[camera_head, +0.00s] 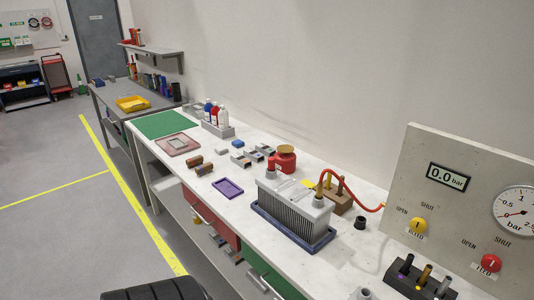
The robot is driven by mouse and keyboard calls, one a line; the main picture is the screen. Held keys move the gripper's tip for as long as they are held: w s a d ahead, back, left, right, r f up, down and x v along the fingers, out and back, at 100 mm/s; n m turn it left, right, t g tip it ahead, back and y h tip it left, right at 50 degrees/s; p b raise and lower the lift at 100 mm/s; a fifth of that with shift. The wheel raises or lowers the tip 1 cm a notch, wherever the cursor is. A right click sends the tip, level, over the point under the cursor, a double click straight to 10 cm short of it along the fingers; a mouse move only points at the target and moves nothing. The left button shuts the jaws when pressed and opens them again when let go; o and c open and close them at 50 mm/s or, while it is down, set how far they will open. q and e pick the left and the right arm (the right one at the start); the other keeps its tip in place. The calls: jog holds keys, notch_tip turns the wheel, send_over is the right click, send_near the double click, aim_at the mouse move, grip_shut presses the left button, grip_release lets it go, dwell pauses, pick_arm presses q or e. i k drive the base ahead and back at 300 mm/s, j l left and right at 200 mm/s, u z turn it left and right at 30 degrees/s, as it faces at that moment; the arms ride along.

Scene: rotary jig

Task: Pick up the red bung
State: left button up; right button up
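I cannot clearly make out a red bung. A squat red object (285,162) with a tan top stands behind the grey finned block; I cannot tell what it is. A dark rack (408,285) at the lower right holds upright plugs: a black one (405,265), a yellow one (424,275) and a grey one (443,287). A small black round piece (360,223) stands alone on the bench. The grey finned block (293,208) sits in a dark blue tray (318,246). Neither of my grippers is in view.
A gauge panel (450,175) with a yellow knob (418,225) and red knob (491,263) stands at the right. Bottles, small blocks and a purple tray (228,188) lie farther left on the white bench (345,262).

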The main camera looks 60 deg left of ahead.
aim_at(271, 160)
jog(key=u, duration=1.8)
jog(key=i+j+z, duration=0.2)
jog(key=j+z, duration=0.25)
jog(key=i+j+z, duration=0.15)
jog(key=z, duration=0.25)
jog(key=i+j+z, duration=0.1)
jog(key=j+z, duration=0.35)
jog(key=j, duration=0.1)
